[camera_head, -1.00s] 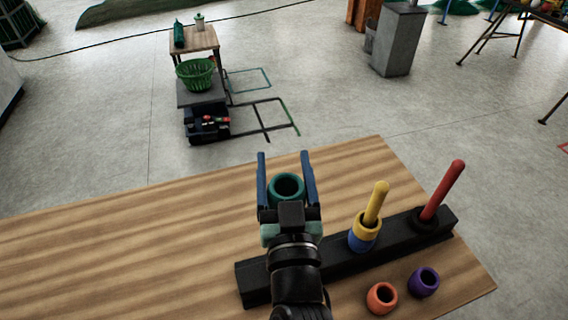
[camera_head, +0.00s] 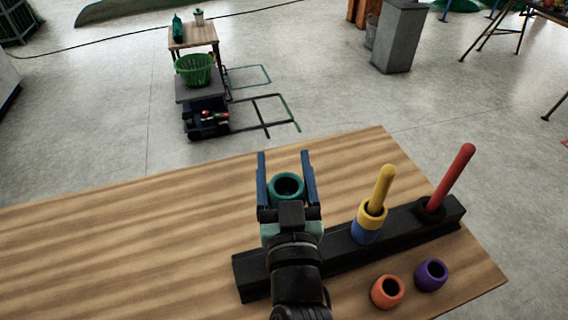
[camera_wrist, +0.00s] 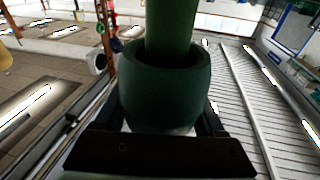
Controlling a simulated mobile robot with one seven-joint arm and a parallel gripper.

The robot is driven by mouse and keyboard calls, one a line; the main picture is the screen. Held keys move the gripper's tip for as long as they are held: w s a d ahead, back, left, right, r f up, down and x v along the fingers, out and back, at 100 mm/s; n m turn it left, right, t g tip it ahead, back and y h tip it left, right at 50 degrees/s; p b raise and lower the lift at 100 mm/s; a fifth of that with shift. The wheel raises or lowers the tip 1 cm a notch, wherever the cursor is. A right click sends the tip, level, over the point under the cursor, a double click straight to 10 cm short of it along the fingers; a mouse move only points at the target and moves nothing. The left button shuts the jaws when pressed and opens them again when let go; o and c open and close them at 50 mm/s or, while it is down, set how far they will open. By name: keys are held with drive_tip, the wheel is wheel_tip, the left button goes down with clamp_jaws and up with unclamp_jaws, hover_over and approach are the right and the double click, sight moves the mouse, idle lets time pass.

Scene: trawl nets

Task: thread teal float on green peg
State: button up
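My gripper (camera_head: 285,166) has its two blue fingers on either side of the teal float (camera_head: 287,186), closed on it. The float's ring opening faces up, and its inside is dark. In the wrist view the float (camera_wrist: 165,95) fills the middle. The green peg (camera_wrist: 172,25) runs into its opening there from the picture's top, and the rim appears to encircle it. How deep the peg sits is unclear. In the head view my arm hides the green peg's place on the black bar (camera_head: 345,252).
The yellow peg (camera_head: 384,183) carries a yellow float (camera_head: 371,217) above a blue one (camera_head: 364,232). The red peg (camera_head: 455,175) stands right of it. An orange float (camera_head: 387,292) and a purple float (camera_head: 431,274) lie in front. The wooden table (camera_head: 110,230) is clear at left.

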drive_tip(key=o, duration=0.4)
drive_tip(key=s+d+f+b, duration=0.1)
drive_tip(key=s+b, duration=0.2)
drive_tip(key=s, duration=0.9)
drive_tip(key=shift+s+f+b, duration=0.3)
drive_tip(key=shift+s+b, duration=0.1)
